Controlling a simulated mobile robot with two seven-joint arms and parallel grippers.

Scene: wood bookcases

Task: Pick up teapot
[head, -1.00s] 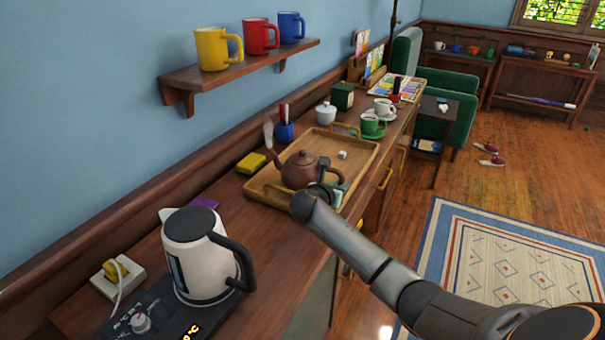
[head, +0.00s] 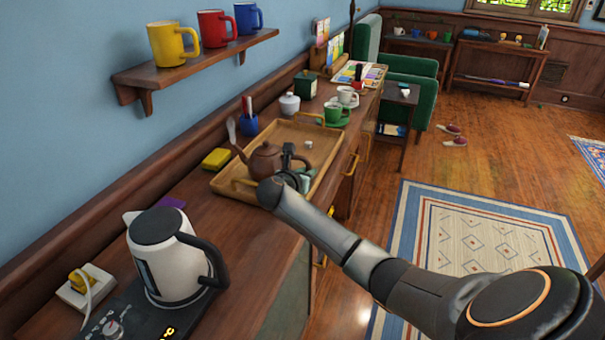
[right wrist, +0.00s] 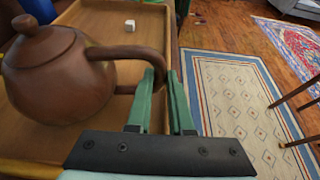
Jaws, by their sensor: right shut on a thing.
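The brown teapot (head: 264,161) is over the wooden tray (head: 322,137) on the long sideboard, its spout towards the wall and its handle towards the room. In the right wrist view the teapot (right wrist: 60,75) fills the left side, with its lid on. My right gripper (head: 300,172) is shut on the teapot's handle; in the right wrist view its green fingers (right wrist: 162,95) are around the handle's outer side. I cannot tell whether the teapot's base touches the tray. My left gripper is not in view.
A white kettle (head: 170,262) stands at the near end of the sideboard. A yellow sponge (head: 216,158), a blue cup (head: 248,126), a white sugar pot (head: 289,104) and a green cup (head: 334,112) surround the tray. A shelf with mugs (head: 200,65) hangs above.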

